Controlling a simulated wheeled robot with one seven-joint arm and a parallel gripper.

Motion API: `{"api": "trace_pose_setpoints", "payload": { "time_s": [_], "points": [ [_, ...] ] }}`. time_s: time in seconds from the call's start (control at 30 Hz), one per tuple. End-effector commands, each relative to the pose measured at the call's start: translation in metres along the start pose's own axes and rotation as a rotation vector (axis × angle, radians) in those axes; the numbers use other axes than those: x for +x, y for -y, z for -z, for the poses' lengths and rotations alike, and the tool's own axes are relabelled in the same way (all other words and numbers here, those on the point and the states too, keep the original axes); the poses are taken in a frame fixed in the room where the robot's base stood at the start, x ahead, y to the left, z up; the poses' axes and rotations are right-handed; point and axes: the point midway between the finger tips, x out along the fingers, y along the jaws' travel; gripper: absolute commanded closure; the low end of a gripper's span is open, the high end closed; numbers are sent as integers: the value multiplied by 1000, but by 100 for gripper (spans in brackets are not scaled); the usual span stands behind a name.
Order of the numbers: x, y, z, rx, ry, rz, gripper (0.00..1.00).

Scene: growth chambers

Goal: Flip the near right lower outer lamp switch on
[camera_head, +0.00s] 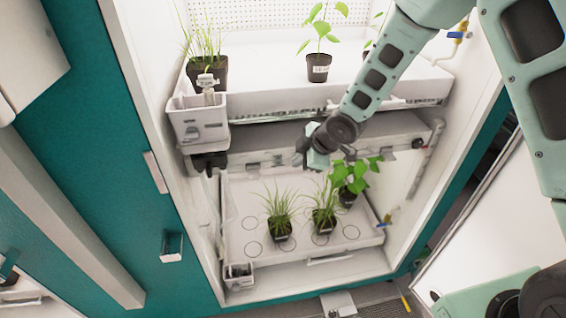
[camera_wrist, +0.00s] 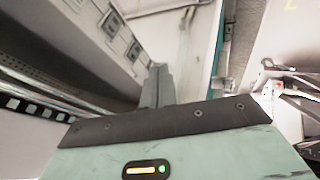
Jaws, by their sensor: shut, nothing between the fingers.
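My gripper (camera_head: 303,148) is at the front of the lower lamp panel (camera_head: 395,128), under the upper shelf of the open chamber. In the wrist view its dark fingers (camera_wrist: 157,88) are together and empty. The fingertips look apart from both plates. In the head view the switches are too small to read, and my gripper and arm hide part of the panel front. I cannot tell which plate is the outer switch or how its rocker lies.
Potted plants stand on the lower tray (camera_head: 250,205) below my gripper. More pots stand on the upper tray (camera_head: 270,85). A white bin (camera_head: 198,122) hangs at the upper tray's left corner. The chamber's right wall (camera_head: 432,185) bounds the space beside my arm.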

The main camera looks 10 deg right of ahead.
Motion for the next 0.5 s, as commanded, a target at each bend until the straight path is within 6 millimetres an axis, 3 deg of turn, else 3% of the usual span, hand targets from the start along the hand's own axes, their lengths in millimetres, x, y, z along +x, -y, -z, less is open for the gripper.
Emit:
{"api": "trace_pose_setpoints", "payload": {
  "time_s": [0.5],
  "points": [
    [83, -1, 1, -1, 0, 2, 100]
  ]
}}
